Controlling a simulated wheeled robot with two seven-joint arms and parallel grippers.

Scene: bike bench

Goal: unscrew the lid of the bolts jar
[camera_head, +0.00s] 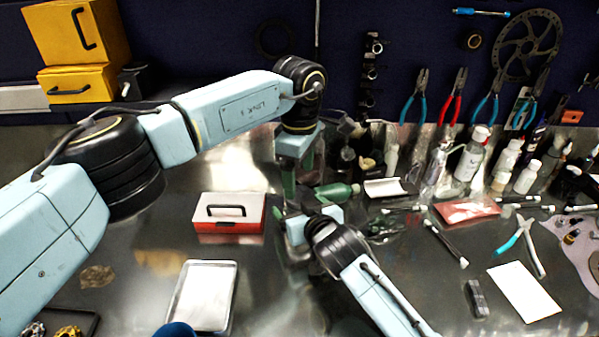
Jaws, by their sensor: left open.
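My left arm comes in from the left and bends down at the wrist. My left gripper (297,185) points down over the middle of the bench, its dark fingers apart, just left of a green bottle lying on its side (337,191). My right arm comes up from the bottom, and my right gripper (291,218) is close below the left one. Its fingers are too dark and overlapped to tell their state. I cannot clearly make out the bolts jar or its lid; the cluttered area around both grippers is partly hidden by the arms.
A red box with a white top (232,212) and a metal tray (203,296) stand left of the grippers. Several bottles (470,160), pliers (531,247) and a white sheet (524,291) crowd the right. Yellow bins (80,32) stand back left. Bare bench lies between tray and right arm.

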